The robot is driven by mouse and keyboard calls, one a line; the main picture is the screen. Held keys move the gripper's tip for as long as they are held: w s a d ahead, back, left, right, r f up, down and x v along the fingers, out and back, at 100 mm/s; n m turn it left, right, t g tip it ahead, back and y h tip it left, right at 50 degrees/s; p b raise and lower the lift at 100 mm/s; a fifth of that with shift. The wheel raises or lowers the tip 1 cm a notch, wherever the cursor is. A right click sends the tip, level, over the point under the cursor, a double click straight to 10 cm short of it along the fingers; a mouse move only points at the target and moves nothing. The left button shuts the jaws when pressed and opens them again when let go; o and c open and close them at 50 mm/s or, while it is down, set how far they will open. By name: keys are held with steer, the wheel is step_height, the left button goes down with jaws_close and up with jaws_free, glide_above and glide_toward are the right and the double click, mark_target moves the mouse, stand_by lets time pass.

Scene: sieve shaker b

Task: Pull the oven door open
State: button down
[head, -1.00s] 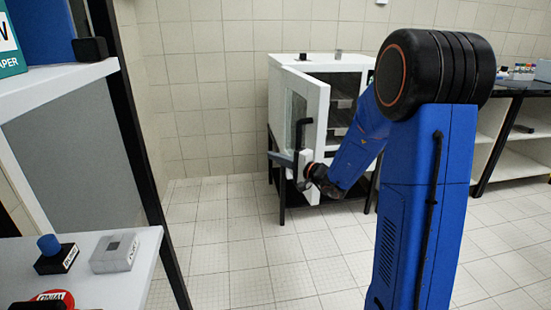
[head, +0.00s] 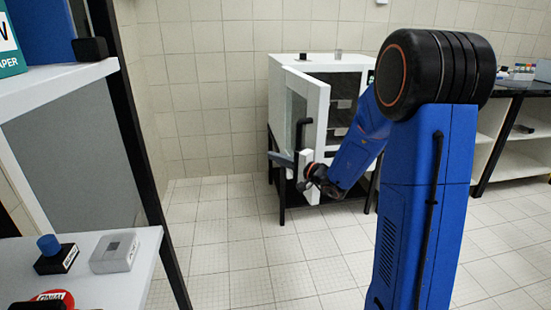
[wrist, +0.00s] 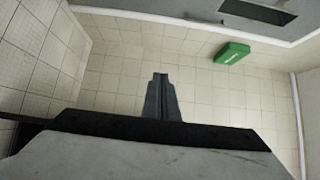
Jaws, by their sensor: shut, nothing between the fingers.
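The white oven (head: 345,62) stands on a dark frame against the tiled wall in the head view. Its door (head: 312,105) stands partly open, swung out toward the camera, and the dark inside with its shelves shows to the right of it. A black bar handle (head: 301,135) is on the door's outer face. My gripper (head: 279,158) is at the door's lower part, below the handle, with its fingers pointing left. Whether it touches the door is hard to tell. In the wrist view the fingers (wrist: 160,80) are together and empty; neither door nor handle is recognisable there.
A white bench (head: 120,280) with small devices is at the near left, beside a dark post (head: 130,120). A dark-topped table (head: 520,90) stands at the right. The floor in front of the oven is clear. A green box (wrist: 232,53) shows in the wrist view.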

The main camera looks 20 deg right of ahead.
steer(key=v, duration=1.7)
steer(key=n+y, duration=0.1)
glide_toward(324, 147)
steer(key=a, duration=0.2)
steer(key=s+d+n+g+y, duration=0.1)
steer(key=d+g, duration=0.1)
steer(key=d, duration=0.9)
steer(key=w+a, duration=0.7)
steer(key=a, duration=0.4)
steer(key=shift+f, duration=0.15)
steer(key=shift+a, duration=0.1)
steer(key=a, duration=1.1)
steer(key=shift+w+a, duration=0.2)
steer(key=shift+w, duration=0.15)
